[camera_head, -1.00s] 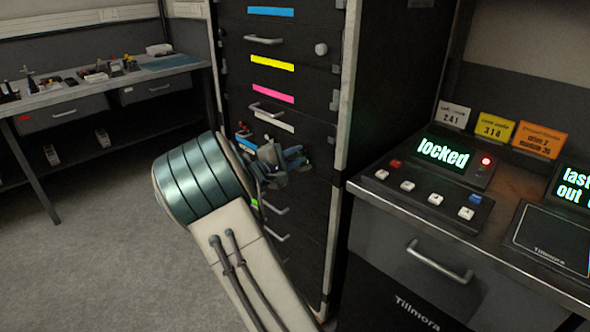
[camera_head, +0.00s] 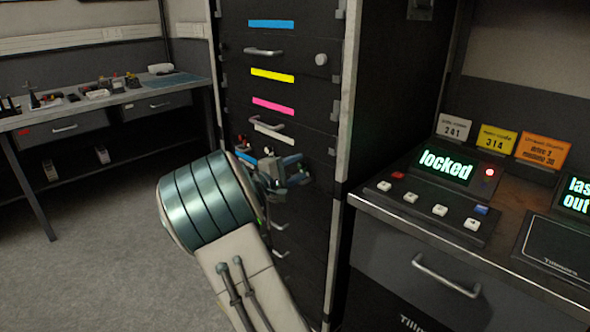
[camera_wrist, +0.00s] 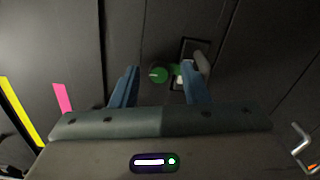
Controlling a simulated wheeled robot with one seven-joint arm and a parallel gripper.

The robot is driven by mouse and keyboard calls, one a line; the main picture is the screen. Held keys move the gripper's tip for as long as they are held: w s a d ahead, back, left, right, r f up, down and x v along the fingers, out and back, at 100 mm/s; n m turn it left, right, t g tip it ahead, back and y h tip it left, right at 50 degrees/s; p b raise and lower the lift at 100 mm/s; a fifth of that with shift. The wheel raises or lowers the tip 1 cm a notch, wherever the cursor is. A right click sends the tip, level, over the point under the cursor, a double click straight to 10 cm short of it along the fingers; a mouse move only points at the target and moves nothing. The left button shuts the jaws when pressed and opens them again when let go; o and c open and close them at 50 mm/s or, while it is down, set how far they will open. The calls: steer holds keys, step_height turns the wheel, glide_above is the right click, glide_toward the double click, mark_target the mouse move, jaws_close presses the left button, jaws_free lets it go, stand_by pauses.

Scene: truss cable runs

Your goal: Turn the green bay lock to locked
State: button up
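A round green knob (camera_wrist: 158,74), which looks like the green bay lock, sits on a dark panel in the wrist view. A pale line crosses its face, but I cannot tell its exact setting. My gripper (camera_wrist: 159,67) is open, with its two blue fingers apart on either side of the knob in the picture; I cannot tell whether they touch it. In the head view my gripper (camera_head: 298,172) is at the dark drawer rack (camera_head: 318,105), and it and my arm hide the knob there.
A grey lever-like part in a dark frame (camera_wrist: 197,55) is close right of the knob. Metal drawer handles (camera_head: 264,52) stick out from the rack. A desk at right carries a display reading "locked" (camera_head: 446,166) with a red light. A bench (camera_head: 105,92) stands at left; the floor between is clear.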

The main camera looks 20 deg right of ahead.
steer(key=p+v, duration=0.1)
steer(key=v, duration=1.3)
steer(key=shift+d+r+p, duration=0.1)
steer(key=shift+d+p, duration=0.05)
steer(key=shift+p, duration=0.15)
steer(key=s+d+r+m+g+y+p, duration=0.2)
steer(key=s+d+g+y+p, duration=0.15)
steer(key=s, duration=0.35)
steer(key=s+d+r+m+g+y+p, duration=0.25)
steer(key=s+y+p, duration=0.2)
steer(key=s, duration=0.25)
steer(key=s+a+r+m+t+y+p, duration=0.2)
steer(key=s+a+r+y+p, duration=0.7)
steer(key=s, duration=0.6)
step_height(320, 180, up, 2)
steer(key=a+p, duration=0.2)
steer(key=p, duration=0.1)
steer(key=shift+t, duration=0.3)
